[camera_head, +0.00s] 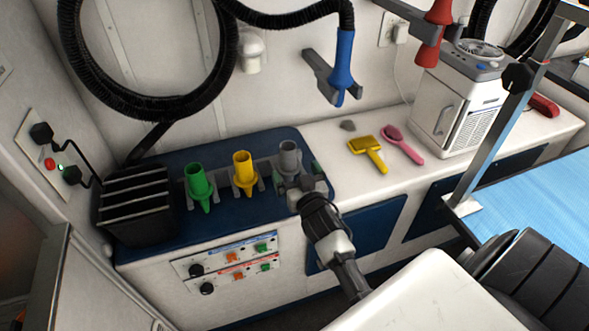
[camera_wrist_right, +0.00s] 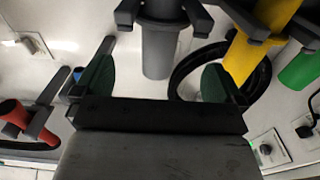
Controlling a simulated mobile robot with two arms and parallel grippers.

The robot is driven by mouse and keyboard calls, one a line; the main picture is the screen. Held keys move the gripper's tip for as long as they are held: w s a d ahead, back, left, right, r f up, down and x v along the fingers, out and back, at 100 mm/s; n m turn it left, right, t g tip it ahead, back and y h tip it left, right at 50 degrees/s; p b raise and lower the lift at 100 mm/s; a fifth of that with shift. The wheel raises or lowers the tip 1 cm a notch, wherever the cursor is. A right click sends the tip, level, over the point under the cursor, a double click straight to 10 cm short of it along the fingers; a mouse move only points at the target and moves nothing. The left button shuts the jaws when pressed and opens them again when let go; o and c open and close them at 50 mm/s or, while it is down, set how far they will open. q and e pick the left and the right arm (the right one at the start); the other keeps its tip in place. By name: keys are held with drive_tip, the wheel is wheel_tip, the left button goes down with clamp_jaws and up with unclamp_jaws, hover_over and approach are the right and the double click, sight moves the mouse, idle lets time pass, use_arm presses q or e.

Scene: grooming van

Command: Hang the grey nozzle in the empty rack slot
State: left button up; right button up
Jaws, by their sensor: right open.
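The grey nozzle (camera_head: 290,155) stands upright at the right end of the rack row on the blue counter section, beside the yellow nozzle (camera_head: 243,168) and the green nozzle (camera_head: 197,182). In the right wrist view the grey nozzle (camera_wrist_right: 160,48) sits between two grey rack prongs (camera_wrist_right: 196,16). My right gripper (camera_head: 300,178) is close in front of it. Its green-padded fingers (camera_wrist_right: 157,80) are apart, one toward each side of the nozzle, with no visible grip on it. The gripper partly hides the nozzle's lower part in the head view. My left gripper is not in view.
A black slatted box (camera_head: 137,207) stands left of the rack. A yellow brush (camera_head: 368,152) and pink brush (camera_head: 402,145) lie to the right, before a white machine (camera_head: 455,105). Blue (camera_head: 342,70) and red (camera_head: 433,35) nozzles hang on wall holders. A blue table (camera_head: 545,205) is at right.

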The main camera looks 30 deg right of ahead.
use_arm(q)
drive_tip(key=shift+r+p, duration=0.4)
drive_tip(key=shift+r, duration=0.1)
use_arm(e)
drive_tip(key=shift+v, duration=1.7)
